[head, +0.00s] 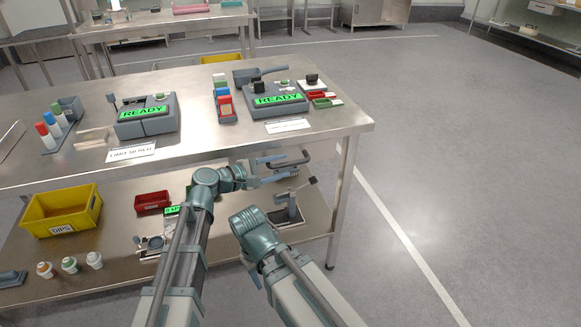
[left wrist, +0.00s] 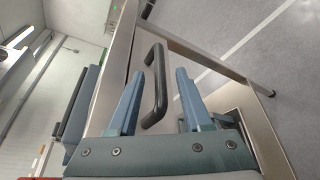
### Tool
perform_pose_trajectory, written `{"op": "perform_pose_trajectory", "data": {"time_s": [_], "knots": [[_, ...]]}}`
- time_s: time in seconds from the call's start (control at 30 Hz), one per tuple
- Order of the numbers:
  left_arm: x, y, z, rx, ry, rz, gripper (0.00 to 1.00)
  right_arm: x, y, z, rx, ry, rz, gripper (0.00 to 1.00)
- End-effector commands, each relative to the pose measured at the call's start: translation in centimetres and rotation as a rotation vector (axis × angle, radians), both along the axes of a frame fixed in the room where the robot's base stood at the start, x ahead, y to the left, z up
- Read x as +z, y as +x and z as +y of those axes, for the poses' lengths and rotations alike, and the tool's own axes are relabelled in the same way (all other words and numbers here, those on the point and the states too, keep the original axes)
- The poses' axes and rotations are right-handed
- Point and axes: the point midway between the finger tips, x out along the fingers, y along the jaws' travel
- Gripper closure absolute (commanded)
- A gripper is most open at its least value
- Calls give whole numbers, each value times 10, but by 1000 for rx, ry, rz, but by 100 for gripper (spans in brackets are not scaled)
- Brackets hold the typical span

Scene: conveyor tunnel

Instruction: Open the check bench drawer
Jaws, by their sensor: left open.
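The check bench (head: 200,150) has a metal top, with its drawer under the right part of the front edge. The drawer's black bar handle (head: 290,162) shows just past my left gripper (head: 272,169). In the left wrist view the handle (left wrist: 160,82) appears between the two spread blue-grey fingers of my left gripper (left wrist: 159,73), with gaps on both sides. The fingers are not closed on it. The drawer looks shut, though its front is mostly hidden in the head view.
The bench top holds two devices reading READY (head: 143,113) (head: 278,99). The lower shelf carries a yellow DIPS bin (head: 62,210), a red bin (head: 152,202), several small bottles and a dark stand (head: 287,212) below the drawer. The floor to the right is clear.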

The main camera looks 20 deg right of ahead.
Motion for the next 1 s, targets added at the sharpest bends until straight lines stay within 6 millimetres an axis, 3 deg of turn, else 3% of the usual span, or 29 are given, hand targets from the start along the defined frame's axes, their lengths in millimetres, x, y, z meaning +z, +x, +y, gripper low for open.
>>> {"op": "perform_pose_trajectory", "data": {"time_s": [0.1, 0.3, 0.67, 0.7, 0.97, 1.0], "knots": [[-6, 8, -18, -2, 0, 0, 50, -5, 0, 0, 0, 0, 0, 50], [-8, 13, -34, -2, 1, -1, 50, -8, 0, 0, 0, 0, 0, 50], [-9, 14, -38, 0, 0, -1, 50, -9, 0, 0, 0, 0, 0, 50], [-9, 14, -38, 0, 0, -1, 52, -9, 0, 0, 0, 0, 0, 50], [-9, 14, -38, 0, 0, -1, 99, -9, 0, 0, 0, 0, 0, 50], [-9, 14, -38, 0, 0, -1, 100, -9, 0, 0, 0, 0, 0, 50]]}}
